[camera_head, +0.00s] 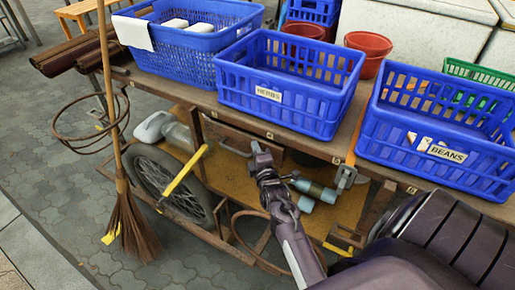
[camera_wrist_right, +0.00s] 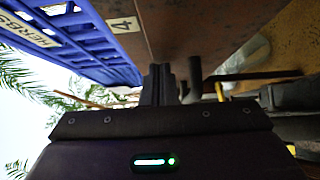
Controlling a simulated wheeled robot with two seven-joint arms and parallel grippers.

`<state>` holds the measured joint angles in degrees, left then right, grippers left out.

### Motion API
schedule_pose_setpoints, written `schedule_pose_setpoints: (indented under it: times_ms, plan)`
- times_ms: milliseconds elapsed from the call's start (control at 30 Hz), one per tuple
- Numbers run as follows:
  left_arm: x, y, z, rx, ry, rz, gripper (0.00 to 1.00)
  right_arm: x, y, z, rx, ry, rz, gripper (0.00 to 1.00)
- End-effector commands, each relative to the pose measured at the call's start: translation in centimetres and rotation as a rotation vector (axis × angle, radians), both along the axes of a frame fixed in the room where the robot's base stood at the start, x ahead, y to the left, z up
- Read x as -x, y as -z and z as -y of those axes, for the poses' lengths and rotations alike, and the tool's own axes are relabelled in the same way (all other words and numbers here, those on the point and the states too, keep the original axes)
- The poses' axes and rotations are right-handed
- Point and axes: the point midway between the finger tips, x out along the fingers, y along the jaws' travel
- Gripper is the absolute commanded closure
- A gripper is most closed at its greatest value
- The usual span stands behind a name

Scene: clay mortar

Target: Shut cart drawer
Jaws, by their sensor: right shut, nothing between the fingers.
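The wooden cart (camera_head: 300,127) carries blue crates on its top. Its drawer (camera_head: 226,132) is below the top edge, under the HERBS crate; a dark bar like a handle runs along its lower part. How far it stands open is hard to tell. My right gripper (camera_head: 257,151) is shut and empty, at the right end of the drawer front. In the right wrist view the closed fingers (camera_wrist_right: 160,84) point at the cart front beside a dark post-like part (camera_wrist_right: 195,75), possibly the handle. Contact cannot be told. My left gripper is not in view.
The HERBS crate (camera_head: 287,80) and the BEANS crate (camera_head: 440,130) stand on the cart top above my arm. A broom (camera_head: 128,215) leans at the left by a wheel (camera_head: 168,182). Bottles and tools lie on the lower shelf (camera_head: 232,180).

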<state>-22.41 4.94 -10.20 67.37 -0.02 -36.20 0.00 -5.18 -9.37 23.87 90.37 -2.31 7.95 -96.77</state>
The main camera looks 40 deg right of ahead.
Motion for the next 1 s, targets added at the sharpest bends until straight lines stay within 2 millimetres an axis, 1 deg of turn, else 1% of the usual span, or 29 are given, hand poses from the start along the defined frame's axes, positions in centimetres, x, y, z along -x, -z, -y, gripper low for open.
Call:
schedule_pose_setpoints:
  times_ms: [333,600,867,1000]
  plan:
    - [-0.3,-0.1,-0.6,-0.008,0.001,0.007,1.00,0.0,0.0,0.2,0.002,0.000,-0.001,1.00]
    - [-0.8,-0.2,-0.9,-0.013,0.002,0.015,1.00,-1.0,-0.1,2.4,0.004,0.000,-0.001,1.00]
    - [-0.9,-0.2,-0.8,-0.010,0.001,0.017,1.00,-1.0,-0.2,2.7,0.003,0.007,0.003,1.00]
    - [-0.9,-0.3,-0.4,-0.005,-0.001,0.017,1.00,-1.0,-0.4,2.8,0.005,0.009,0.004,1.00]
